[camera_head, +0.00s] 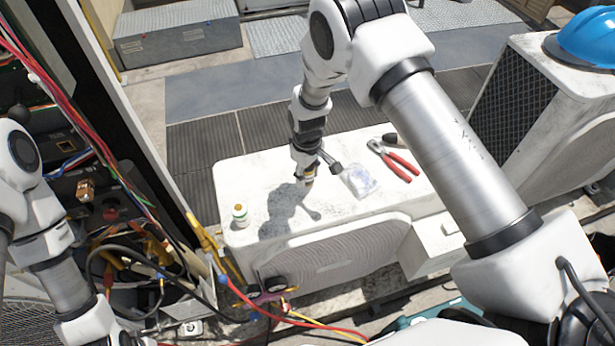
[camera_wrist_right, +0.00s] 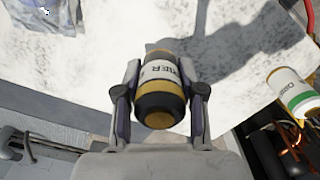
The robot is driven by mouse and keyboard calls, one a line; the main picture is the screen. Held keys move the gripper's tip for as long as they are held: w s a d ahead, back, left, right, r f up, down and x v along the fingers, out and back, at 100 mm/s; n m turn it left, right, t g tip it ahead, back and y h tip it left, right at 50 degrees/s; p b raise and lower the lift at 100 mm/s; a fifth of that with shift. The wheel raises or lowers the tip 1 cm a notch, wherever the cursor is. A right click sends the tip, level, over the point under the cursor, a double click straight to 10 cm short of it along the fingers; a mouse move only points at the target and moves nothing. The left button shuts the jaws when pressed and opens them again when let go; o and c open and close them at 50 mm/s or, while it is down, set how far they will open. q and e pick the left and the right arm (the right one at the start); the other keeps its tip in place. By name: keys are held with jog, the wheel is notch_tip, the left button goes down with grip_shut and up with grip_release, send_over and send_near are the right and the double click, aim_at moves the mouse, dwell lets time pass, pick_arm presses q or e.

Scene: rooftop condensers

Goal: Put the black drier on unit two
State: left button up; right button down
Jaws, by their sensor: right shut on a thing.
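The black drier (camera_wrist_right: 160,97) is a small canister with a white label reading partly "RIER", a black end and gold bands. My right gripper (camera_wrist_right: 160,100) is shut on it, a finger on each side. In the head view my right gripper (camera_head: 306,168) points down over the white top of the middle condenser unit (camera_head: 270,172), and the drier (camera_head: 308,178) shows small beneath it. A shadow falls on the top; whether the drier touches it I cannot tell. No unit number is legible. My left arm is at the left; its fingers are not visible.
A white bottle (camera_head: 240,215) with a green band stands at the top's left front corner. A clear bag (camera_head: 360,181) and red-handled pliers (camera_head: 393,160) lie to the right. Another unit with a blue hard hat (camera_head: 588,38) stands at right. Cables (camera_head: 150,250) hang at left.

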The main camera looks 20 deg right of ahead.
aim_at(307, 180)
notch_tip(307, 180, down, 3)
jog(key=shift+f+p, duration=0.15)
jog(key=shift+p, duration=0.5)
jog(key=shift+f, duration=0.2)
jog(key=c, duration=0.7)
grip_release()
jog(key=shift+r, duration=0.1)
jog(key=shift+r, duration=0.2)
notch_tip(307, 180, up, 11)
jog(key=b, duration=0.3)
jog(key=shift+f, duration=0.15)
jog(key=shift+r+b, duration=0.3)
jog(key=shift+r, duration=0.25)
